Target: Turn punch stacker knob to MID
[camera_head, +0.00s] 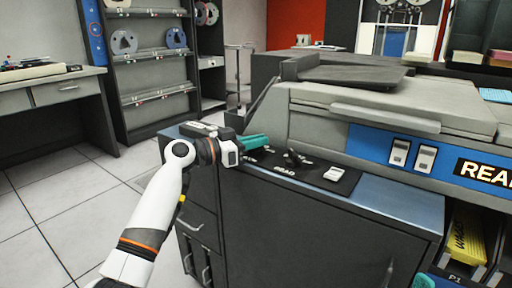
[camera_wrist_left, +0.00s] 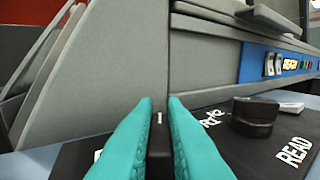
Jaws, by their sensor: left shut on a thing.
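My left gripper (camera_head: 257,142) reaches in over the left end of the black control panel (camera_head: 313,177). In the left wrist view its teal fingers (camera_wrist_left: 159,140) are shut on a dark knob (camera_wrist_left: 159,147) with a short white mark on top, pointing straight up the picture. The fingers hide the knob's sides and most of the lettering around it. In the head view this knob is hidden by the gripper. A teal tip of my right gripper (camera_head: 423,281) shows at the bottom edge; its jaws cannot be made out.
A second black knob (camera_wrist_left: 255,117), to the right, has READ lettering near it. A white switch (camera_head: 334,173) is farther right on the panel. The grey machine housing (camera_head: 310,125) rises close behind the panel. A desk (camera_head: 62,92) and shelf rack (camera_head: 160,60) stand left, with open floor between.

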